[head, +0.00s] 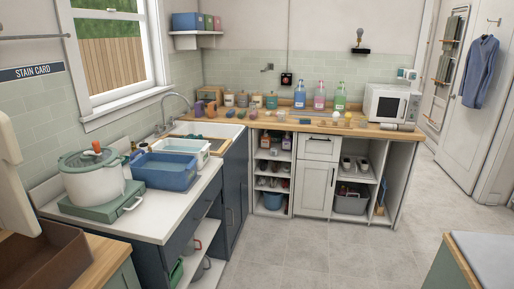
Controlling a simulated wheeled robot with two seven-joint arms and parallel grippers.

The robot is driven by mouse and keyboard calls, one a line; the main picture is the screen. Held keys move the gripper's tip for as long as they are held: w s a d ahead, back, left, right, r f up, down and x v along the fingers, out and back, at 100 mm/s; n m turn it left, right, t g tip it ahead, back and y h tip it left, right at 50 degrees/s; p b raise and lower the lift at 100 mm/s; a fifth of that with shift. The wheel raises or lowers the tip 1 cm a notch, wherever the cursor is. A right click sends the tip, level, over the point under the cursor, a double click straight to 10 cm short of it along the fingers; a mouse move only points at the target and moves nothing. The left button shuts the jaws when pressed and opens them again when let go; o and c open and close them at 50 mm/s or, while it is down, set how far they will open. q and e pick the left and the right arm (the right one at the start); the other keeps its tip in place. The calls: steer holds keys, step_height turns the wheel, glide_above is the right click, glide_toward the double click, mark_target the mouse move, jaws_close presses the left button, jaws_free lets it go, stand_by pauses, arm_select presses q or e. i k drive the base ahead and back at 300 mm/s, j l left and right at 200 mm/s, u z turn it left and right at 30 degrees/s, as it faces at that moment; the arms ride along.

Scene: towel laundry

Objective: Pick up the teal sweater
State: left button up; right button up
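I cannot make out a teal sweater for certain. A small patch of dark teal (196,136) shows by the sink, too small to identify. A blue long-sleeved garment (480,71) hangs on the white door at the far right; it looks blue rather than teal. Neither of my grippers shows in the head view.
A lidded pot (95,184) stands on the near left counter. Behind it are a blue basin (163,173) and a white tub (182,147). Bottles (319,97) and a microwave (392,104) line the back counter. The grey floor (325,250) in the middle is clear.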

mark_target(192, 137)
steer(key=i+u, duration=0.4)
steer(key=i, duration=0.2)
steer(key=i+l+u, duration=0.2)
steer(key=i+u, duration=0.15)
steer(key=i, duration=0.2)
